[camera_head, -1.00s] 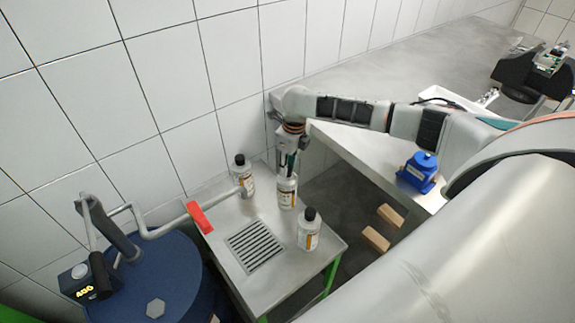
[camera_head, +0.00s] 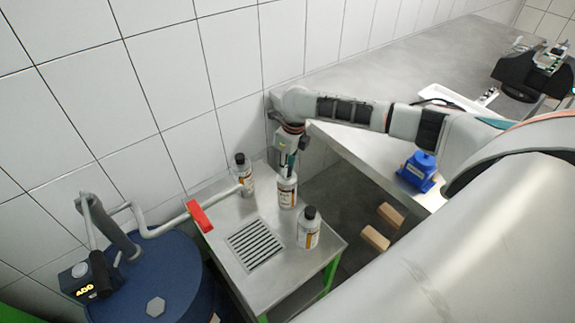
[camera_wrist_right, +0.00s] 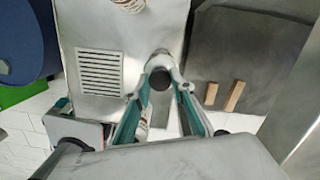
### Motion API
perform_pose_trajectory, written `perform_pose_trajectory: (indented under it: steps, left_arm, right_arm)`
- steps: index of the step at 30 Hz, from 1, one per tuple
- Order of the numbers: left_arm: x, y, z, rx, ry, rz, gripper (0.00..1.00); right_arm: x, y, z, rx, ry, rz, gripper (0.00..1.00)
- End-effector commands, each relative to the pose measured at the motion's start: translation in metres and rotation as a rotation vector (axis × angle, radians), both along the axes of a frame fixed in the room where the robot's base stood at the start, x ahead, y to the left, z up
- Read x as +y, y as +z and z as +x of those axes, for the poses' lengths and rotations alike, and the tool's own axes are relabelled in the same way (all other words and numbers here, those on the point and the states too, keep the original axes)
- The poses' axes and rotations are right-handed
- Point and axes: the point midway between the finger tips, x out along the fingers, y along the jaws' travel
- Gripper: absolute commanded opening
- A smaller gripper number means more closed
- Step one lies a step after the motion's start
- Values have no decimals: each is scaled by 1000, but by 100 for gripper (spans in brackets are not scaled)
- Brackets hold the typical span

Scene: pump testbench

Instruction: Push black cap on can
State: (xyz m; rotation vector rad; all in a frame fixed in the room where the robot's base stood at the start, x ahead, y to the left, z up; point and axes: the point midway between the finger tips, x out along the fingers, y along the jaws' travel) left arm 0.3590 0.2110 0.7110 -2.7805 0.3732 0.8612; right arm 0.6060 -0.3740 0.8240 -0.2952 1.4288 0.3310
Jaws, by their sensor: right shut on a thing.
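My right gripper (camera_head: 287,170) points down at the top of the middle white can (camera_head: 287,193), which stands upright on the small metal table (camera_head: 225,215). In the right wrist view the gripper (camera_wrist_right: 160,70) is shut on a black cap (camera_wrist_right: 160,79), with a fingertip on either side. In the head view the gripper hides the cap, so I cannot tell how fully it sits on the can. Two more white cans with black caps stand at the back left (camera_head: 244,178) and at the front right (camera_head: 308,231). My left gripper is not in view.
A grate (camera_head: 256,245) is set into the small table. A blue device (camera_head: 418,172) stands on the bench at the right; wooden blocks (camera_head: 376,238) lie below.

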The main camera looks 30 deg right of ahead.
Motion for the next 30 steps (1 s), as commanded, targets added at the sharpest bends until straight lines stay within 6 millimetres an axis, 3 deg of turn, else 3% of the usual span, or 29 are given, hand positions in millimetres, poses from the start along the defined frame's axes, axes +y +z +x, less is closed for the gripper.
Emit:
perform_pose_trajectory:
  steps: [25,28,30]
  left_arm:
    - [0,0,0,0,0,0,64]
    - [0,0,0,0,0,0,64]
    - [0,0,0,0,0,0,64]
  right_arm:
    - [0,-3,0,0,0,0,16]
    - [0,-3,0,0,0,0,43]
    - [0,-3,0,0,0,0,43]
